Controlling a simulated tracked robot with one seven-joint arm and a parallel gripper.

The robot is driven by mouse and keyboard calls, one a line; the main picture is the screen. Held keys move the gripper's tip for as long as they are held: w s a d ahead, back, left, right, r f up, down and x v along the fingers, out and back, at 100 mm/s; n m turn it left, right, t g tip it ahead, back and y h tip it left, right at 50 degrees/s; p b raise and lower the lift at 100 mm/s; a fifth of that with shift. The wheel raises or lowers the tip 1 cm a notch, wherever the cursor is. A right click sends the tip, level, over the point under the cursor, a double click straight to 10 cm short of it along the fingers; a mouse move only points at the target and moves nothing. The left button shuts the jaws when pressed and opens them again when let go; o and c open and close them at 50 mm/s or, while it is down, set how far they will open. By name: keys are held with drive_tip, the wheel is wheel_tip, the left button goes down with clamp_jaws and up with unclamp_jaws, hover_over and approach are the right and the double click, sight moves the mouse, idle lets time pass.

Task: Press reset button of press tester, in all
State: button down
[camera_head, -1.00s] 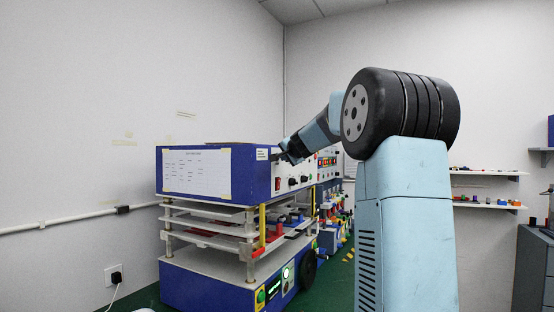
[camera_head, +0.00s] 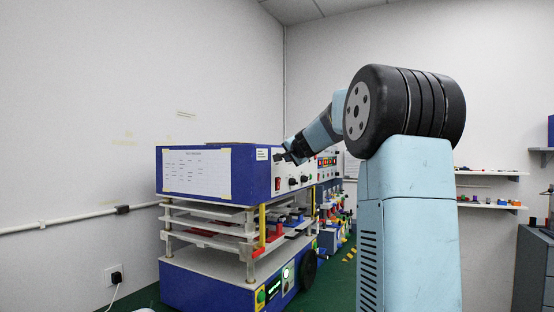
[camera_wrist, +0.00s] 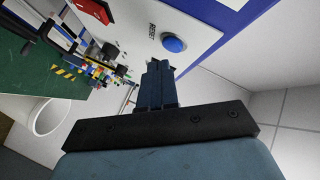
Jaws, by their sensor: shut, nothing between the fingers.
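The press tester (camera_head: 240,172) is a blue and white machine with stacked plates, standing left of my arm in the head view. Its reset button (camera_wrist: 173,44) is a round blue button on the white panel in the wrist view, beside the printed word RESET. My gripper (camera_wrist: 158,66) is shut and empty, its tips just below the button in the picture. I cannot tell whether they touch the panel. In the head view my gripper (camera_head: 287,156) is at the upper front panel, and the button cannot be made out there.
The panel also carries a red switch (camera_head: 278,183) and black knobs (camera_head: 293,181). In the wrist view a dark knob (camera_wrist: 109,50) stands out left of the gripper. Further testers (camera_head: 330,235) stand behind on the green floor. Shelves (camera_head: 490,204) hang on the right wall.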

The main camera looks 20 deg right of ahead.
drive_tip(key=shift+s+d, duration=0.8)
drive_tip(key=shift+s, duration=0.2)
drive_tip(key=shift+s+d, duration=0.75)
drive_tip(key=shift+s, duration=0.25)
